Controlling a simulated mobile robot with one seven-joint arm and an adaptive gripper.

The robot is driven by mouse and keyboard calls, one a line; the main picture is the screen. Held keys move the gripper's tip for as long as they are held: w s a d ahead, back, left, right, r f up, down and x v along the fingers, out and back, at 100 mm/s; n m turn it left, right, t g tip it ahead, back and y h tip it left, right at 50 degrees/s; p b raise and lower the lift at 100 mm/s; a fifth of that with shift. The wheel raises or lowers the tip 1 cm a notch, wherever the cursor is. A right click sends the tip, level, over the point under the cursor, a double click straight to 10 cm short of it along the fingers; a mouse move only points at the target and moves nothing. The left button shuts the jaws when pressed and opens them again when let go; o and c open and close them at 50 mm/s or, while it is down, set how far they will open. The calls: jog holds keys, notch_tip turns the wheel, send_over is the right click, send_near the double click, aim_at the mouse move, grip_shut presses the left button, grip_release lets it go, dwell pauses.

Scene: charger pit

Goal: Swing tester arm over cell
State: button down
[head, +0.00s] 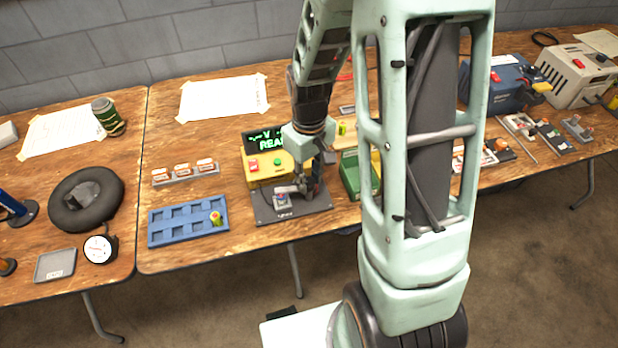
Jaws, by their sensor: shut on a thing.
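The tester stands on the middle table as a yellow box (265,172) with a dark screen showing green letters, a red button and a green button. In front of it lies its dark base plate (264,216). A small cell nest (283,202) sits on the plate; whether a cell is in it is too small to tell. My gripper (303,190) reaches down over the plate, just right of the nest. It is shut on the tester arm (287,189), a grey bar beside the nest. My gripper's fingers partly hide the arm.
A blue tray (160,238) with several pockets lies left of the tester, one small cell (215,218) at its right end. A grey rack (186,176) is behind it. A green bin (350,178) stands close right of my gripper. Bare wood (185,270) shows at the front edge.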

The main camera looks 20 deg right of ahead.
aim_at(310, 181)
jog(key=shift+n, duration=0.7)
jog(key=shift+w, duration=0.1)
jog(key=c, duration=1.6)
grip_release()
notch_tip(310, 181, up, 12)
jog(key=shift+d, duration=0.1)
